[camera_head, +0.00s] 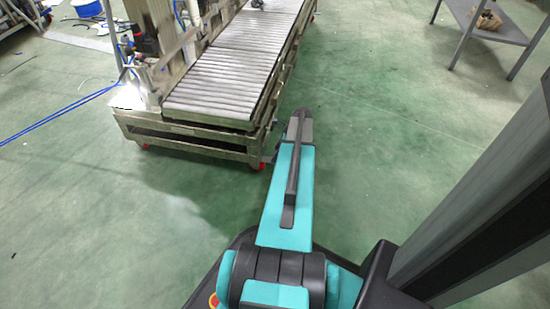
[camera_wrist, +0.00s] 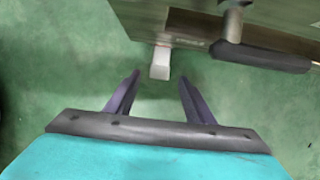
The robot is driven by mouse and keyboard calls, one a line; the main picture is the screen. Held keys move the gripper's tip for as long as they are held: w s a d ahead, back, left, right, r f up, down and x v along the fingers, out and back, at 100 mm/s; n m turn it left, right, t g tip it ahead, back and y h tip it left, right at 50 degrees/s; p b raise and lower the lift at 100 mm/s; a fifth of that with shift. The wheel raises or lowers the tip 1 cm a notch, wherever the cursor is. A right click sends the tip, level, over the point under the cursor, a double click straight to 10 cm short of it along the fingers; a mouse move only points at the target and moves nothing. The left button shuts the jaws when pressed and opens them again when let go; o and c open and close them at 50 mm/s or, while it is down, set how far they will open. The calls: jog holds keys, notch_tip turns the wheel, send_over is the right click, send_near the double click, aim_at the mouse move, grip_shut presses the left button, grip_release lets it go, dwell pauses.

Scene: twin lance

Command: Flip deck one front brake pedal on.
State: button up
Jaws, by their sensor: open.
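A roller deck (camera_head: 235,70) on a metal frame stands ahead, with red casters (camera_head: 257,164) under its near end. I cannot tell its deck number. In the wrist view, a small pale grey tab (camera_wrist: 160,66), perhaps the brake pedal, sticks out from under the deck's edge (camera_wrist: 185,40). A little red shows at its base. Its on or off position is not clear. My gripper (camera_wrist: 159,77) is open and empty, its two dark fingers pointing toward the tab, which lies just beyond the fingertips and between their lines. In the head view my arm mostly hides the gripper.
A dark rounded bar (camera_wrist: 262,57) on a metal post (camera_wrist: 233,22) lies right of the tab, near the right finger. A grey table (camera_head: 490,20) stands far right. Blue hoses (camera_head: 60,112) lie on the floor at left. The green floor right of the deck is clear.

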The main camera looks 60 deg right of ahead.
aim_at(268, 160)
jog(key=shift+b+x, duration=0.65)
jog(key=shift+x, duration=1.25)
